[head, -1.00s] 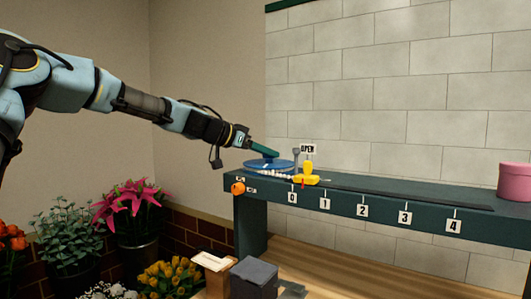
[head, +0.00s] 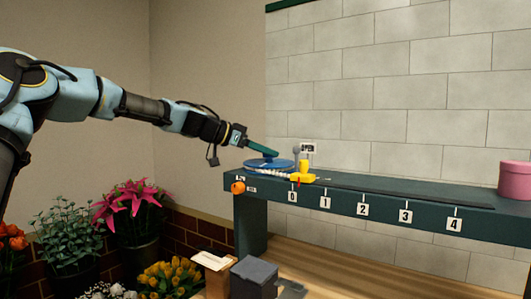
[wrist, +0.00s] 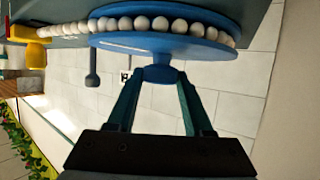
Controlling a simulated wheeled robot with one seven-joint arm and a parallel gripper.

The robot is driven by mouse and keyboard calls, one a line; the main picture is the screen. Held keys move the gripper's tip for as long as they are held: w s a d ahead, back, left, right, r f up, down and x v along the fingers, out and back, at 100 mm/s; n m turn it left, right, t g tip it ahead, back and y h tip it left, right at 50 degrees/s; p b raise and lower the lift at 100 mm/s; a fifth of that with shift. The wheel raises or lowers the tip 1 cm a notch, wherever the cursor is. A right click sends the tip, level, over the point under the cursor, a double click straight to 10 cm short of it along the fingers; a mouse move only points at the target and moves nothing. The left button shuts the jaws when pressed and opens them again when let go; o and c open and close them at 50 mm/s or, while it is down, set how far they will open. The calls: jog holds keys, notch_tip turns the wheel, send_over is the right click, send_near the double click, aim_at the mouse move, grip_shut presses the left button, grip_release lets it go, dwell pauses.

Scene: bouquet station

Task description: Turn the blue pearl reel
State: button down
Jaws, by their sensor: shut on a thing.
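The blue pearl reel (head: 262,163) lies on the left end of the dark green shelf, with a string of white pearls around its rim. In the wrist view the reel (wrist: 160,45) shows as a blue disc with a row of pearls and a blue knob. My gripper (head: 273,152) reaches in from the left at the reel. In the wrist view my gripper (wrist: 161,78) has its two green fingers closed on the knob, one on each side.
Number tags 0 to 4 hang along the shelf (head: 380,190) front. A pink round box (head: 514,180) stands at the far right. Flowers fill the lower left.

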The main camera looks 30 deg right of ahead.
jog(key=shift+c, duration=1.5)
grip_release()
jog(key=shift+a, duration=0.1)
jog(key=shift+w+a+r+b, duration=0.1)
jog(key=shift+w+a+b, duration=0.05)
jog(key=shift+a+b, duration=0.2)
jog(key=b+v, duration=0.3)
jog(key=v, duration=0.5)
jog(key=shift+a+b, duration=0.35)
jog(key=shift+w+a+r, duration=0.1)
jog(key=shift+a+r, duration=0.35)
jog(key=shift+a, duration=0.05)
